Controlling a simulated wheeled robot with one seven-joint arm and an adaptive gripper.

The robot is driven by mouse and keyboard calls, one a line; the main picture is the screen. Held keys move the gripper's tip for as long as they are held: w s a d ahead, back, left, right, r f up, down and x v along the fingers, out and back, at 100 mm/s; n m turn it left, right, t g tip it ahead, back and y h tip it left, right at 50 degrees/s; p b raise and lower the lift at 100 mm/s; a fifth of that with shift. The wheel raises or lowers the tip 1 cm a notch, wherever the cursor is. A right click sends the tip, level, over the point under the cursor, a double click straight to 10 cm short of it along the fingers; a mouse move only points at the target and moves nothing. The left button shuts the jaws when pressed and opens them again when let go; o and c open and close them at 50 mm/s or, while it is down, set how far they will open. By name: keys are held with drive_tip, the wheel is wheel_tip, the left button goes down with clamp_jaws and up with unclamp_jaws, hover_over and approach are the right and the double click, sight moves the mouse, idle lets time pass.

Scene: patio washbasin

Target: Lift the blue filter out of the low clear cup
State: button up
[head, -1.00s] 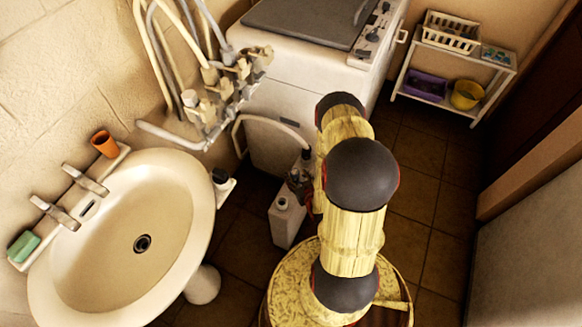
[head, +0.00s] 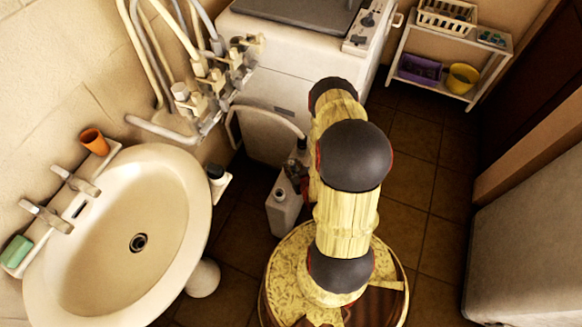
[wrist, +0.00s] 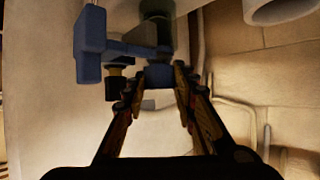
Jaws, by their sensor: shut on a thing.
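In the wrist view, my gripper (wrist: 160,82) has its two dark fingers closed in on a small blue piece (wrist: 158,74), which looks like the blue filter. Most of the filter is hidden or in shadow. A dark, see-through cylinder (wrist: 158,28) is just beyond it and may be the clear cup; I cannot tell whether the filter sits inside it. A blue fitting with a horizontal bar (wrist: 120,49) stands to the left. In the head view, my arm hides most of the gripper and the filter, and the cup cannot be made out.
A washbasin (head: 165,215) stands at the left, with an orange cup (head: 94,141) and green soap (head: 16,250) on its rim. Pipes and taps (head: 205,85) are on the wall. A white container (head: 284,208) stands near my arm. A washing machine (head: 275,55) is behind.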

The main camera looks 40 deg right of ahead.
drive_tip(key=c, duration=0.5)
drive_tip(key=shift+r, duration=0.1)
